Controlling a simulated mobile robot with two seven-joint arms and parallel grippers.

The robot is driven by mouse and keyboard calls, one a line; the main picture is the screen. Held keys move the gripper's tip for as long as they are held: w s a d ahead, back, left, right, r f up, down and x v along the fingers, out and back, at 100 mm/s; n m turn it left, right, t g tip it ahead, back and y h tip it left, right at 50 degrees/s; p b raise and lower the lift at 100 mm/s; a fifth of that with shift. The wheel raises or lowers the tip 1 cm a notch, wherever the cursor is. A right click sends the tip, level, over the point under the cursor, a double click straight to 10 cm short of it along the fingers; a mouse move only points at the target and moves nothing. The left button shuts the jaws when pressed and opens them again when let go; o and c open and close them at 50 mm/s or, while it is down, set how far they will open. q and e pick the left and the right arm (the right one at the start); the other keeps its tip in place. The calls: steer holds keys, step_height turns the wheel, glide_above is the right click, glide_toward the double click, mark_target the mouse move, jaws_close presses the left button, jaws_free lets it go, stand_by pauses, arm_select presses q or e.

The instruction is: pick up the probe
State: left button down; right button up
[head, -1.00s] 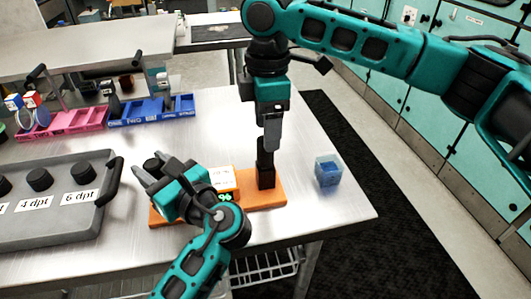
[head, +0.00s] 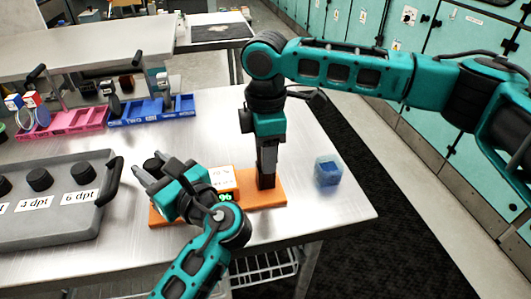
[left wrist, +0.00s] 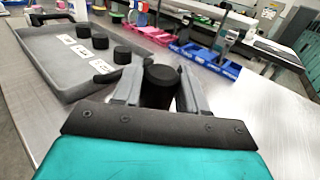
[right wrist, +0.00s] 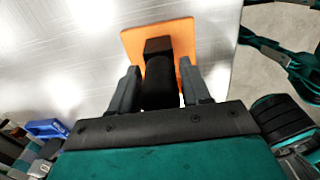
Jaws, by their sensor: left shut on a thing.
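The probe (right wrist: 160,80) is a black upright piece standing on the orange base (head: 265,195), partly hidden by the gripper in the head view. My right gripper (head: 266,175) has come down over it from above. In the right wrist view its two fingers (right wrist: 160,92) are apart on either side of the probe, with narrow gaps showing. My left gripper (head: 145,172) is shut on a black cylinder (left wrist: 160,85), seen between its fingers in the left wrist view, beside the left end of the orange base.
An orange box with a green display (head: 224,185) sits on the base. A grey tray (head: 70,225) with several black cylinders and labels lies left. A blue translucent cube (head: 328,171) stands right. Pink (head: 70,122) and blue (head: 150,112) bins are behind. The table is clear at the back middle.

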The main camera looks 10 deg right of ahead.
steer(key=c, duration=0.7)
steer(key=shift+r, duration=0.1)
steer(key=shift+c, duration=0.2)
step_height(320, 180, up, 10)
steer(key=shift+f, duration=0.1)
arm_select(q)
steer(key=c, duration=0.6)
jaws_free()
steer(key=shift+c, duration=0.2)
steer(key=shift+r, duration=3.75)
